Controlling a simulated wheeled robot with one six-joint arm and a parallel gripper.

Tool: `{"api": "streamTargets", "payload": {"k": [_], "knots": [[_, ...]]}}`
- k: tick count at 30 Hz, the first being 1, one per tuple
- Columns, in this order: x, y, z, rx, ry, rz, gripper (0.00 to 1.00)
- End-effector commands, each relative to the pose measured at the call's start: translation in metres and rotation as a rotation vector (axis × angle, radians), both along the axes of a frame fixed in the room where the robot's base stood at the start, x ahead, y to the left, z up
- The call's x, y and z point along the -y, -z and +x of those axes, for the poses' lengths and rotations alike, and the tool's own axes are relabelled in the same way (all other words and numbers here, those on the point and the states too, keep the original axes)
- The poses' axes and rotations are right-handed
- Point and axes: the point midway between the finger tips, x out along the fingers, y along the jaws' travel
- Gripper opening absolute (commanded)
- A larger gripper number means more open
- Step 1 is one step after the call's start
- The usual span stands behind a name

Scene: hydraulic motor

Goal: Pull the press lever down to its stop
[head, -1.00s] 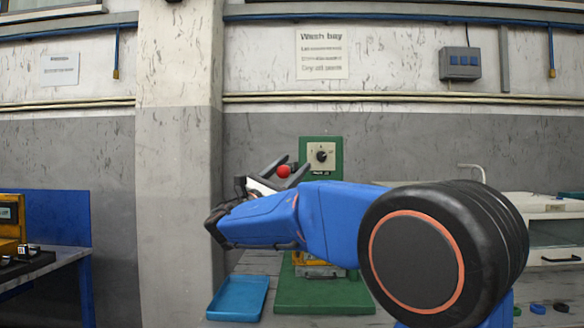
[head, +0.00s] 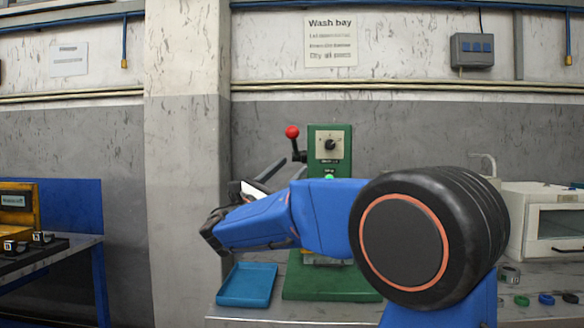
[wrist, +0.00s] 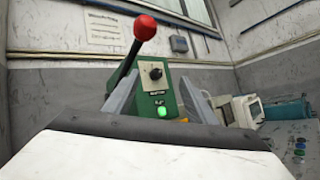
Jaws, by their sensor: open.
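The press (head: 347,170) is green, with a dial panel, a lit green button and a wide green base. Its lever is a dark arm (head: 297,152) with a red ball knob (head: 292,132). The knob stands up left of the dial panel. My gripper (head: 285,172) is open in front of the press, with its fingers below the knob in the head view. In the wrist view the knob (wrist: 145,27) is above my open fingers (wrist: 160,98), and the lever rod slopes down behind the left finger. No contact shows. My arm hides much of the press's middle.
A blue tray (head: 246,286) sits on the bench left of the press base. A white cabinet (head: 545,222) and several small coloured rings stand on the right. A concrete pillar (head: 187,150) is behind on the left, and another blue-backed bench (head: 70,215) is at far left.

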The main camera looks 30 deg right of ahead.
Motion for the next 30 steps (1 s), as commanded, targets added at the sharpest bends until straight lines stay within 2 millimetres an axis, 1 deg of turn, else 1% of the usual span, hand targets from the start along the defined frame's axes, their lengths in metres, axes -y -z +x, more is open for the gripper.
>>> {"api": "streamTargets", "payload": {"k": [30], "knots": [[-0.033,0.046,0.011,-0.002,-0.001,0.0,0.51]]}}
